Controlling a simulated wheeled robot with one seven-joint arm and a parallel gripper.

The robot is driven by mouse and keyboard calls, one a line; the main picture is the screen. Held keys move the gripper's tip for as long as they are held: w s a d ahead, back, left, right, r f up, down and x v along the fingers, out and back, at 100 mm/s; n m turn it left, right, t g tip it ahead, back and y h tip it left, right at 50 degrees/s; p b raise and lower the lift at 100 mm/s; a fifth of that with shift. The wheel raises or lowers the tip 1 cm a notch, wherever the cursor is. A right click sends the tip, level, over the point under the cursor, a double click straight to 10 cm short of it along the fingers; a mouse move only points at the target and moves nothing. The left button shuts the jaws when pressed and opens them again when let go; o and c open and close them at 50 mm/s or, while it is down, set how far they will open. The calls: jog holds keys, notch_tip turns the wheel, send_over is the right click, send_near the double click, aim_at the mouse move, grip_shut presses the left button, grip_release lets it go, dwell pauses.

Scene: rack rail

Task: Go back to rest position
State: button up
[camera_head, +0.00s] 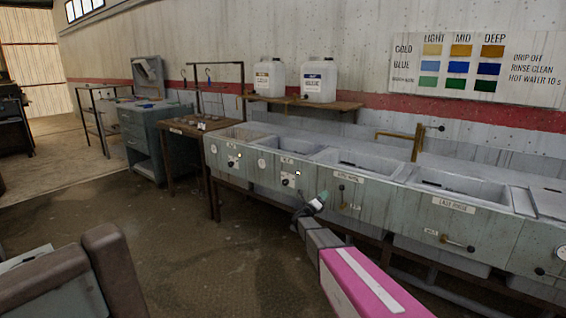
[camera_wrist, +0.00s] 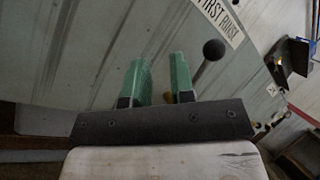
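My gripper (camera_head: 318,203) is in front of the grey sink bench, near its front panel, in the head view. In the wrist view its two green fingers (camera_wrist: 160,78) stand apart with a gap between them, and I see nothing held. Behind them is the bench's front panel (camera_wrist: 75,50) with a "FIRST RINSE" label (camera_wrist: 222,20). A lever with a black ball knob (camera_wrist: 213,49) stands just right of the fingers, and I cannot tell how far off it is.
The sink bench (camera_head: 370,205) runs along the right, with several basins and levers. A shelf (camera_head: 305,104) above holds two white jugs. A wooden table (camera_head: 190,130) and a grey cabinet (camera_head: 145,145) stand left. Brown padded furniture (camera_head: 110,270) is lower left. The middle floor (camera_head: 190,250) is clear.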

jog(key=s+a+f+n+g+y, duration=0.1)
jog(key=s+a+f+n+y, duration=0.25)
jog(key=s+n+y, duration=0.75)
jog(key=s+a+f+n+g+y, duration=0.15)
jog(key=s+a+n+y, duration=0.25)
jog(key=n+y, duration=0.75)
jog(key=s+d+f+n+g+h, duration=0.1)
jog(key=s+n+g, duration=0.5)
jog(key=s, duration=0.9)
jog(key=s+d+f+n+g+h, duration=0.2)
jog(key=s+d+n+g+h, duration=0.2)
jog(key=s, duration=1)
jog(key=n+g, duration=0.2)
jog(key=n, duration=0.2)
jog(key=shift+s+f, duration=0.3)
jog(key=shift+s, duration=0.05)
jog(key=shift+g, duration=0.25)
dwell(1.8)
